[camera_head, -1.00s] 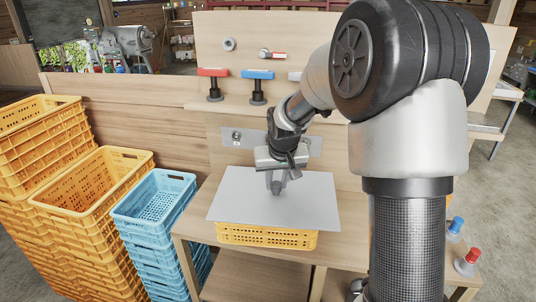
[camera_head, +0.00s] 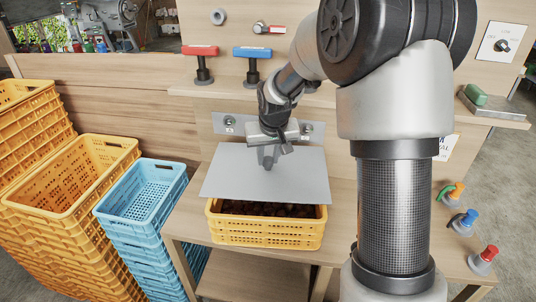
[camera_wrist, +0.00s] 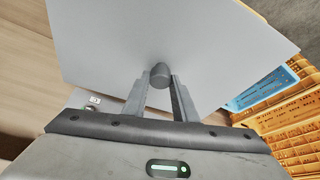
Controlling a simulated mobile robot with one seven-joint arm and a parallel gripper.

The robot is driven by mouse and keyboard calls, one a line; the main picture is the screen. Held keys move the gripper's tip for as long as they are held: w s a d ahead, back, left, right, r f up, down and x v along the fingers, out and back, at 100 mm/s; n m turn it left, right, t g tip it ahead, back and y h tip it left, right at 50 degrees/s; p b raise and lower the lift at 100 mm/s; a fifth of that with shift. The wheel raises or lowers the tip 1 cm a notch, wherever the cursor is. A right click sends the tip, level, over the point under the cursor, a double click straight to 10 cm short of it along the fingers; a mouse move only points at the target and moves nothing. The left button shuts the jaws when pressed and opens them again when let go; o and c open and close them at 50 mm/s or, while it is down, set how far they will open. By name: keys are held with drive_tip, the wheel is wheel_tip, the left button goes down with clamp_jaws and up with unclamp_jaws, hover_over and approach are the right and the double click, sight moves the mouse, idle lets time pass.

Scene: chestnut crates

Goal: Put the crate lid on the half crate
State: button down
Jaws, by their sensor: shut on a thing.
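The crate lid (camera_head: 240,175) is a flat grey sheet in the head view. My gripper (camera_head: 267,163) is shut on the round knob at its middle; the knob shows between the fingers in the wrist view (camera_wrist: 160,75). The half crate (camera_head: 265,232) is yellow and stands on the wooden bench. Dark chestnuts (camera_head: 270,209) show along its near side. The lid is over the rear part of the crate and hides it there. I cannot tell whether the lid touches the rim.
Stacks of yellow crates (camera_head: 120,146) and blue crates (camera_head: 180,178) stand left of the bench (camera_head: 190,220). A red-topped press handle (camera_head: 200,51) and a blue one (camera_head: 252,52) stand on the ledge behind. Colored knobs (camera_head: 484,261) are at the bench's right.

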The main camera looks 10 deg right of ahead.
sight(269, 172)
drive_tip(key=shift+f+b, duration=1.9)
drive_tip(key=shift+f, duration=1)
drive_tip(key=shift+f+b, duration=0.7)
drive_tip(key=shift+b, duration=0.15)
drive_tip(key=c, duration=1.4)
unclamp_jaws()
drive_tip(key=shift+o, duration=0.2)
drive_tip(key=v, duration=1.7)
drive_tip(key=s+r+t+p, duration=0.1)
drive_tip(key=s+r+p, duration=0.1)
drive_tip(key=s, duration=2.2)
drive_tip(key=shift+s+r+p, duration=0.35)
drive_tip(key=shift+r+p, duration=0.05)
drive_tip(key=shift+r, duration=0.15)
